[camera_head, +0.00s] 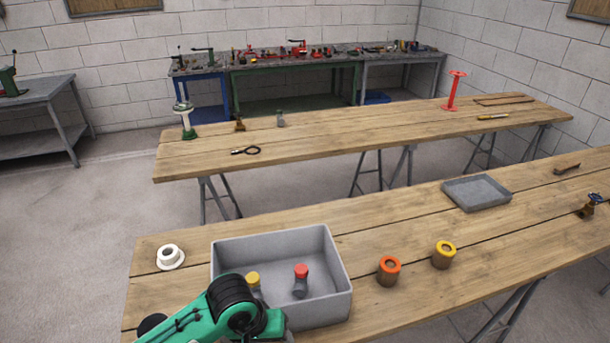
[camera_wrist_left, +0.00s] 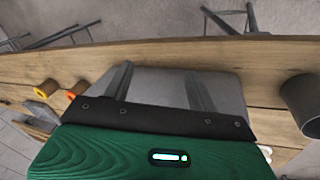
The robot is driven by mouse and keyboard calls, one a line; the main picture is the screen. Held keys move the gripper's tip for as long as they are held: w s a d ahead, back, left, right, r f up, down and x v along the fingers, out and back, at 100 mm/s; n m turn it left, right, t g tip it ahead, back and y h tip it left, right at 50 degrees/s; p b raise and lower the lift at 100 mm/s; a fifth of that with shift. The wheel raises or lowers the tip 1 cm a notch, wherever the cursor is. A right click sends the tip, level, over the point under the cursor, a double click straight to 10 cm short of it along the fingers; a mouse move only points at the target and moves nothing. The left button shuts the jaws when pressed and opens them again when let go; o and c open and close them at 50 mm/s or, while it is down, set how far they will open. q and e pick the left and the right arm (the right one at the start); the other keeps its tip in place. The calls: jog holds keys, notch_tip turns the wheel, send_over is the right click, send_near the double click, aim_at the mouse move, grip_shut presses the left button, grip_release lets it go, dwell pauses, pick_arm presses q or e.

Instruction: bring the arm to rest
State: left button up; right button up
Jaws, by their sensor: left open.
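My left arm, green and black (camera_head: 215,312), comes in at the lower left of the head view. It reaches over the front left corner of the grey bin (camera_head: 343,292). In the wrist view my left gripper (camera_wrist_left: 158,78) is open, with its two grey fingers apart and nothing seen between them. A grey surface lies behind the fingers. The fingertips are not clear in the head view. My right gripper is not in view.
The bin holds a red-capped piece (camera_head: 300,281) and a yellow-capped piece (camera_head: 253,282). An orange-topped cylinder (camera_head: 388,272), a yellow-topped cylinder (camera_head: 443,256), a white flanged part (camera_head: 170,257) and a grey tray (camera_head: 477,193) rest on the near table (camera_head: 385,225).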

pick_arm(q)
jog(key=s+a+f+m+t+y, duration=0.2)
jog(key=s+a+f+y, duration=0.15)
jog(key=s+a, duration=1.25)
notch_tip(320, 180, down, 32)
jog(key=r+g, duration=0.1)
jog(key=s+a+f+g, duration=0.1)
jog(key=s+a+f, duration=0.2)
jog(key=s+f, duration=1.7)
jog(key=shift+f, duration=0.15)
